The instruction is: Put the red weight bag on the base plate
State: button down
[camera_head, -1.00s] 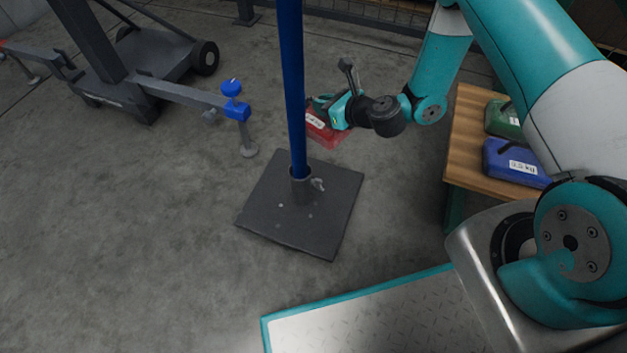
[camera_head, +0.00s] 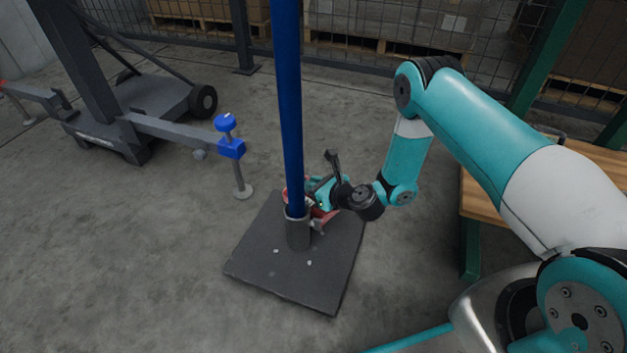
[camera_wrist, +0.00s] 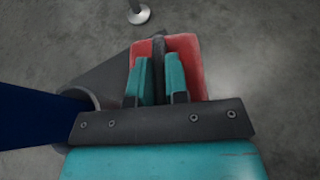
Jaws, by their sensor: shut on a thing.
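The red weight bag (camera_head: 323,214) is mostly hidden behind the blue pole and my gripper in the head view. In the wrist view the red bag (camera_wrist: 187,50) shows on both sides of my teal fingers. My gripper (camera_head: 318,193) is shut on the bag's dark handle (camera_wrist: 159,60). The dark square base plate (camera_head: 270,265) lies on the floor, with the blue pole (camera_head: 288,110) upright in its socket (camera_head: 298,232). The bag is at the plate's far side, beside the pole. I cannot tell whether it touches the plate.
A grey wheeled stand (camera_head: 160,95) with a blue-knobbed outrigger (camera_head: 230,148) is at the left. A wooden-topped bench (camera_head: 480,198) is at the right. A mesh fence and pallets stand behind. Bare floor lies left of the plate.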

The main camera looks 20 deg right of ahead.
jog(key=shift+w+f+b, duration=0.1)
jog(key=shift+f+b, duration=1.3)
jog(key=shift+f, duration=1)
jog(key=shift+f, duration=0.1)
jog(key=c, duration=1.1)
grip_release()
jog(key=shift+f, duration=0.15)
jog(key=shift+s+d+r, duration=0.1)
jog(key=shift+s+r, duration=0.1)
jog(key=shift+r, duration=0.05)
jog(key=p+v, duration=0.4)
jog(key=v, duration=0.2)
jog(key=shift+s+r+p, duration=0.1)
jog(key=shift+p, duration=0.3)
jog(key=shift+s+d, duration=0.3)
jog(key=shift+s, duration=0.15)
